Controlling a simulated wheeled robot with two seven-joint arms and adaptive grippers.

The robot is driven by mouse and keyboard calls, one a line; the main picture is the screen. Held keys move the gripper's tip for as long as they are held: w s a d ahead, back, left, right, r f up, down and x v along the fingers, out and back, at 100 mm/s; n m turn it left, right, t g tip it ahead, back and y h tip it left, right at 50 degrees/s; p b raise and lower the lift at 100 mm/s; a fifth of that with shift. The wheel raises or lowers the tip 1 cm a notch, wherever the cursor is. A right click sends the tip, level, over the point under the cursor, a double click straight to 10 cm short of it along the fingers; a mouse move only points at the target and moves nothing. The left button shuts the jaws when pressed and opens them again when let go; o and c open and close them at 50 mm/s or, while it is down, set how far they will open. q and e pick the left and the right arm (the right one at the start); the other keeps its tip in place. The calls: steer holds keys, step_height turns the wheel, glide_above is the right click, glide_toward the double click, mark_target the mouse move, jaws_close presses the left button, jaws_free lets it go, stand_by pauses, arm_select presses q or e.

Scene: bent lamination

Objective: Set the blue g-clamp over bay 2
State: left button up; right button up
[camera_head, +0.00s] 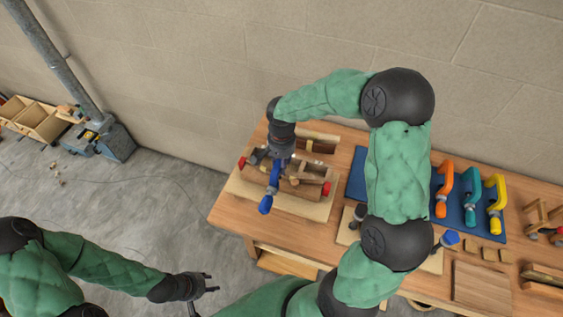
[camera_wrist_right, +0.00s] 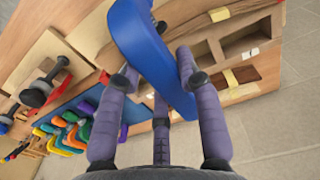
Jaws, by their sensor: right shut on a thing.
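My right gripper (camera_head: 278,153) is shut on the blue g-clamp (camera_head: 266,200), above the left part of the wooden bending form (camera_head: 312,187) on the bench. The clamp's blue handle points down toward the front in the head view. In the right wrist view the blue frame (camera_wrist_right: 140,35) lies between the fingers of my right gripper (camera_wrist_right: 158,78), with the form (camera_wrist_right: 225,45) and its bays beyond. I cannot tell whether the clamp touches the form or which bay it is over. My left gripper (camera_head: 206,290) is open and empty, away from the bench at lower left.
Orange (camera_head: 443,190), teal (camera_head: 472,196) and yellow (camera_head: 495,203) clamps lie on a blue mat (camera_head: 455,212) at the right. Red-ended clamps (camera_head: 326,188) are on the form. Small wood blocks (camera_head: 488,254) lie at the front right. A wall (camera_head: 230,50) stands behind the bench.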

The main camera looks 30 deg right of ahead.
steer(key=shift+f, duration=0.2)
steer(key=shift+f+b, duration=1.95)
steer(key=shift+f, duration=0.1)
steer(key=shift+f, duration=0.2)
steer(key=shift+f+b, duration=1.65)
steer(key=shift+f+b, duration=0.25)
steer(key=shift+b, duration=0.05)
steer(key=o, duration=1.2)
steer(key=shift+c, duration=0.2)
step_height(320, 180, up, 12)
steer(key=shift+f, duration=0.1)
